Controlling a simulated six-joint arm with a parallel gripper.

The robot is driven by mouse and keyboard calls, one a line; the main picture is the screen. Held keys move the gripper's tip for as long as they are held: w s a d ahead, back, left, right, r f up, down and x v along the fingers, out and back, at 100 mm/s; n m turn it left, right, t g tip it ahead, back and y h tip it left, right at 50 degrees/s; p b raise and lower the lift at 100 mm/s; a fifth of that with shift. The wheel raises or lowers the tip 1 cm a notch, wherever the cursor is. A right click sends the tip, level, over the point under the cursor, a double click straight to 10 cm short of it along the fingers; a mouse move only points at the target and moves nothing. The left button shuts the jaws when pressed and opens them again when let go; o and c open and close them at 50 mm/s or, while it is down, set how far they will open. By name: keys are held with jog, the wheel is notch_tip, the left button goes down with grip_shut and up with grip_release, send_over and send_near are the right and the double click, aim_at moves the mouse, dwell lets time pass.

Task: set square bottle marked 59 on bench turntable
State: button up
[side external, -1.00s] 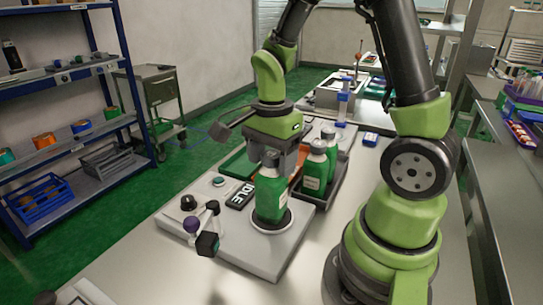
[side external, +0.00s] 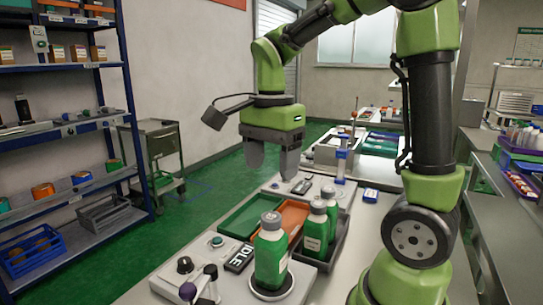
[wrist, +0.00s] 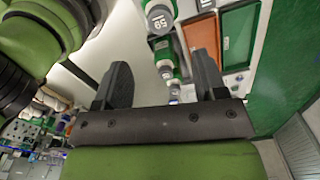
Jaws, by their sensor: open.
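A square green bottle (side external: 270,256) with a grey cap stands upright on the bench turntable (side external: 268,290), seen in the side view. Its mark is not readable there. Two similar green bottles, a nearer one (side external: 315,232) and a farther one (side external: 330,212), stand in a dark tray behind it. In the wrist view, a cap marked 59 (wrist: 159,20) shows at the top; I cannot tell for certain which bottle it belongs to. My gripper (side external: 270,165) is open and empty, above and behind the turntable bottle, clear of all bottles. Its fingers also show in the wrist view (wrist: 162,82).
A green tray (side external: 250,218) and an orange tray (side external: 288,218) lie beside the dark bottle tray (side external: 340,240). A control panel with an IDLE display (side external: 239,258) and knobs sits left of the turntable. A blue post (side external: 341,160) stands farther back.

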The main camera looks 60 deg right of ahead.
jog(key=s+a+r+n+t+y, duration=0.1)
jog(key=s+a+r+n+t, duration=0.1)
jog(key=n, duration=0.6)
jog(key=s+a+r+n+t+y, duration=0.1)
jog(key=s+a+n+t, duration=0.4)
jog(key=n, duration=0.3)
jog(key=shift+s+a+r, duration=0.35)
jog(key=shift+s+a, duration=0.25)
jog(key=shift+c, duration=0.2)
